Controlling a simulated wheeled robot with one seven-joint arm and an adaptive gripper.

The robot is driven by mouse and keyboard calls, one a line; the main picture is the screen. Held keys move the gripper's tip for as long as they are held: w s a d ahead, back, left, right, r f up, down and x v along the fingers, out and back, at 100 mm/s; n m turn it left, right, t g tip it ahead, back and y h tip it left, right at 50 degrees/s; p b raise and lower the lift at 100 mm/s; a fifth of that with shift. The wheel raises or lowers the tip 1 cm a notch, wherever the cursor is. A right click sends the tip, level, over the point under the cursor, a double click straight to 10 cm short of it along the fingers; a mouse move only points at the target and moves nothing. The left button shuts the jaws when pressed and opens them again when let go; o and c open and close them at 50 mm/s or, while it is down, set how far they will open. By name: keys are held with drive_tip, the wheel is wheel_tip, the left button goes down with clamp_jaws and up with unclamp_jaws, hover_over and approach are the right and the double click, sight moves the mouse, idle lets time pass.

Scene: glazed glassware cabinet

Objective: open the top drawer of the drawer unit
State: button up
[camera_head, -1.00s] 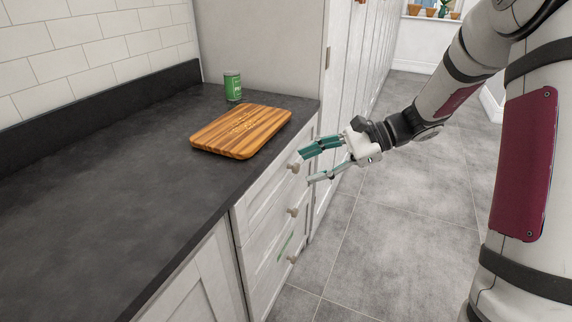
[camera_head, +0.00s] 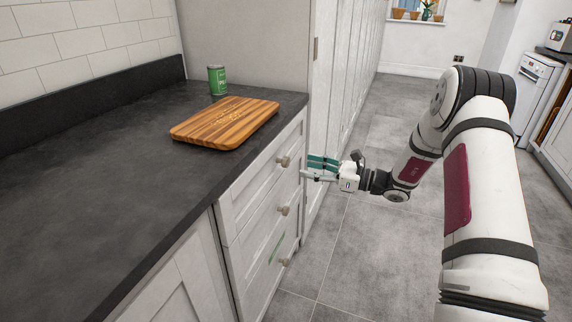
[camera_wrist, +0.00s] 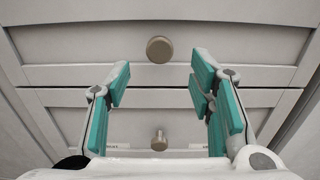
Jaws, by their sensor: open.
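The drawer unit (camera_head: 262,205) is white, with several drawers under the dark worktop. The top drawer (camera_head: 256,176) is shut, and its round knob (camera_head: 283,162) is near its middle. In the wrist view the upper knob (camera_wrist: 159,49) lies ahead, centred between the fingers and beyond their tips. A lower knob (camera_wrist: 159,141) shows below it on another drawer. My gripper (camera_head: 308,168) is open and empty, just right of the top knob and apart from it. It also shows in the wrist view (camera_wrist: 158,75), with teal pads on either side.
A wooden board (camera_head: 225,123) and a green can (camera_head: 217,80) stand on the worktop (camera_head: 110,180). A tall white cabinet (camera_head: 335,100) stands beyond the drawers. The grey floor (camera_head: 375,245) in front of the drawers is clear apart from my arm.

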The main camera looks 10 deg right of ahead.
sight(288, 162)
drive_tip(key=b+x, duration=0.1)
drive_tip(key=x, duration=0.7)
drive_tip(key=shift+w+a, duration=0.1)
drive_tip(key=shift+a, duration=0.05)
clamp_jaws()
